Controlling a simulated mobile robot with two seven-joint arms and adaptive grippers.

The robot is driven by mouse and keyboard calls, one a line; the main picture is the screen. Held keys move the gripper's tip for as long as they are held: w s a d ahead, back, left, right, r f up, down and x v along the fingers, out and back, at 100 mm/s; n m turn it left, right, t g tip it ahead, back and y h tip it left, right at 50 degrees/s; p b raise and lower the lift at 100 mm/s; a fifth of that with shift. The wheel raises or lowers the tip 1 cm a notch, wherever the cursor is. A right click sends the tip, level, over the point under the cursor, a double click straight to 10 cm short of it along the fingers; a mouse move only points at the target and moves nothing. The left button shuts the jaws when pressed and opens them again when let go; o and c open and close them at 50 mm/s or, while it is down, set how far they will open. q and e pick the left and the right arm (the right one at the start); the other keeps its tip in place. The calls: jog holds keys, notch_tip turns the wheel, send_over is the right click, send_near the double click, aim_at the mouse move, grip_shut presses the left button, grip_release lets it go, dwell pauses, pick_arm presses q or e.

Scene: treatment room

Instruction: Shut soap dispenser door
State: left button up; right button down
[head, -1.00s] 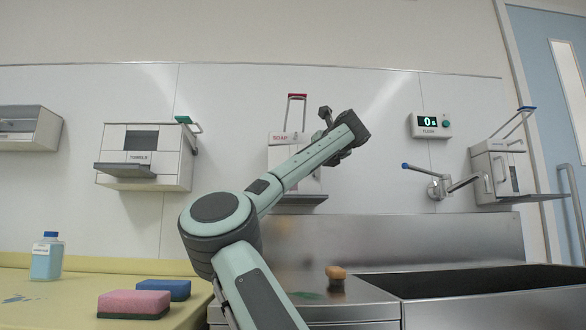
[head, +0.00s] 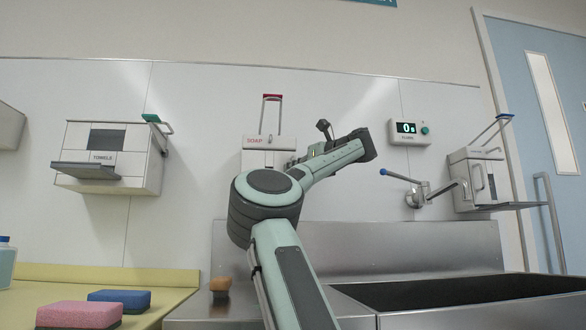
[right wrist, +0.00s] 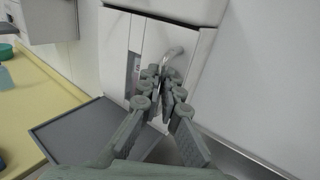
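The soap dispenser (head: 254,143) hangs on the wall in the head view, a white box with a SOAP label and a red-tipped lever. My right arm covers much of its lower front. In the right wrist view its pale front door (right wrist: 180,44) carries a curved metal handle (right wrist: 174,53), with a dark window slot beside it. My right gripper (right wrist: 161,73) is at the handle's lower end, its fingertips close together. I cannot tell whether the handle is between them, or how far the door stands open. My left gripper is out of view.
A grey tray (right wrist: 80,135) juts out below the dispenser. A towel dispenser (head: 108,158) hangs to the left, a timer panel (head: 408,131) and another dispenser (head: 470,180) to the right. Below are a metal sink (head: 440,290), a brown-topped object (head: 220,285) and two sponges (head: 118,300).

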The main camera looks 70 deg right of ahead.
jog(key=shift+r, duration=0.15)
jog(key=c, duration=2)
grip_release()
jog(key=shift+d, duration=0.1)
jog(key=v, duration=1.2)
